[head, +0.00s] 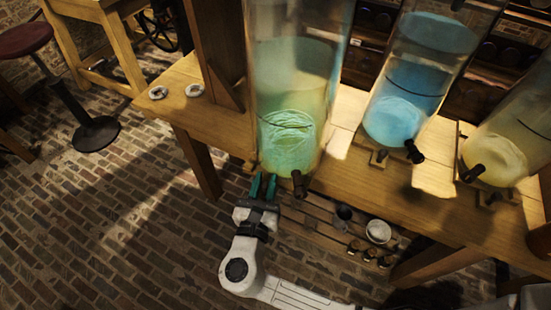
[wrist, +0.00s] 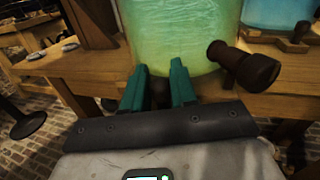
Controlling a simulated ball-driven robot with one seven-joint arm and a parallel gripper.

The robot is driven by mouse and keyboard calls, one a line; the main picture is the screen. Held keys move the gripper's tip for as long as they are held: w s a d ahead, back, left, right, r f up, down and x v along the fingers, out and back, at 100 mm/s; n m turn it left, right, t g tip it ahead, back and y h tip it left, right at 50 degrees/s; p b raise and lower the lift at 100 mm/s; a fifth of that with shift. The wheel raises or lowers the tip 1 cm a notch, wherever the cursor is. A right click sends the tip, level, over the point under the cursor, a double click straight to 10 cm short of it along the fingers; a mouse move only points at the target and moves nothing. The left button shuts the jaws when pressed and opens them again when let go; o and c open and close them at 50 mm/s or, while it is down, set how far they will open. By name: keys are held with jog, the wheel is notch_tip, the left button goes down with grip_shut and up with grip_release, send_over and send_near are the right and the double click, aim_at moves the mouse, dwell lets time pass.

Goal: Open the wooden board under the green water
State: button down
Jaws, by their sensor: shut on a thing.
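The tall glass jar of green water (head: 290,110) stands on the wooden table at the centre. It also fills the top middle of the wrist view (wrist: 185,30). A dark spigot (head: 299,184) sticks out from its lower right front. My gripper (head: 263,178) is at the table's front edge just below the jar, left of the spigot. Its two teal fingers stand a little apart in the wrist view (wrist: 159,68), closed on a small dark part (wrist: 160,95) of the wooden board. The rest of the board is hidden by the jar and fingers.
A blue-water jar (head: 405,90) and a yellowish jar (head: 505,145) stand to the right, each with a dark spigot. Two pale rings (head: 176,92) lie on the table's left end. A white cup (head: 378,231) and small pots sit on a lower shelf. A stool (head: 95,133) stands left.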

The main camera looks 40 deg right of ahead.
jog(key=shift+w+p+v, duration=0.2)
jog(key=shift+p+v, duration=0.1)
jog(key=shift+v, duration=1.05)
jog(key=shift+a+f, duration=0.1)
jog(key=c, duration=1)
grip_release()
jog(key=shift+w, duration=0.1)
jog(key=v, duration=1.1)
